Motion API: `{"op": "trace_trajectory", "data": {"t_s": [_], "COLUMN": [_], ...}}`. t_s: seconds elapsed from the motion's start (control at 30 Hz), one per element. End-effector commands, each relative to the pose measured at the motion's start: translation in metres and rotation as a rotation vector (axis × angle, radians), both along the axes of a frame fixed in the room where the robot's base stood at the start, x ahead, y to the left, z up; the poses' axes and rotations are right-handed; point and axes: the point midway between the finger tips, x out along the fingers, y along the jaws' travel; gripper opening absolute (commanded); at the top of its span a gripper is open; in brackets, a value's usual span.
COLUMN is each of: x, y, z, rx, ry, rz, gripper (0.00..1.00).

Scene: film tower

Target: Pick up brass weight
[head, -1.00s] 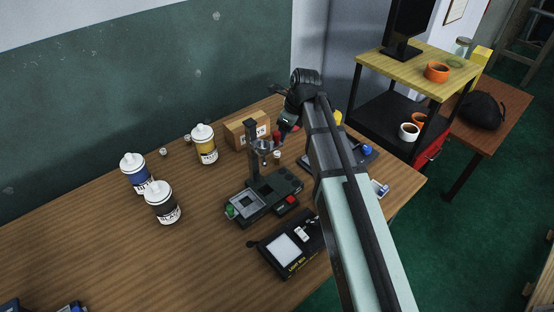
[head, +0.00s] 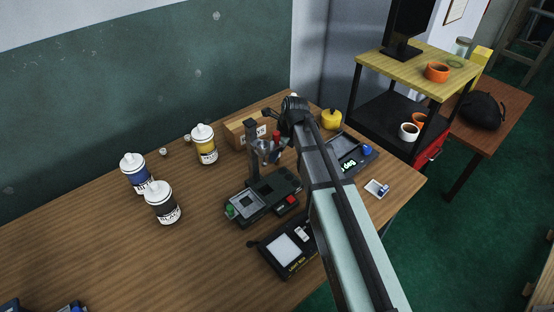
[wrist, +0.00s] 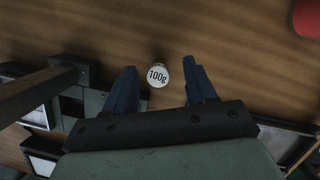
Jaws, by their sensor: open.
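In the wrist view the brass weight (wrist: 157,74) shows from above as a small round piece with a pale top marked "100g". It is on the brown wood table. My gripper (wrist: 160,70) is open, and the weight appears between its two dark blue fingertips, with clear gaps on both sides. I cannot tell how far the fingertips are above it. In the head view I cannot make out the weight; my arm comes in from the lower right and its end covers the area behind the dark stand.
The dark stand (head: 262,196) is close to my arm's end. A cardboard box (head: 238,132) is behind it. A light box (head: 270,250) is in front.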

Motion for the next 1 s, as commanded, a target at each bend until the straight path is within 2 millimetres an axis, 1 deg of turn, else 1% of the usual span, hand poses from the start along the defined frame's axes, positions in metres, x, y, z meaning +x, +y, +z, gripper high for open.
{"op": "trace_trajectory", "data": {"t_s": [0.1,0.23,0.33,0.53,1.0], "x": [-0.002,0.0,0.0,0.0,0.0], "y": [0.004,0.007,0.008,0.008,0.008], "z": [-0.016,-0.029,-0.033,-0.032,-0.032], "rx": [-0.001,0.0,-0.001,0.0,0.0], "ry": [0.003,0.002,0.001,0.0,0.0], "rz": [0.001,0.001,0.0,0.0,0.0], "gripper": [0.56,0.56,0.56,0.55,0.1]}}
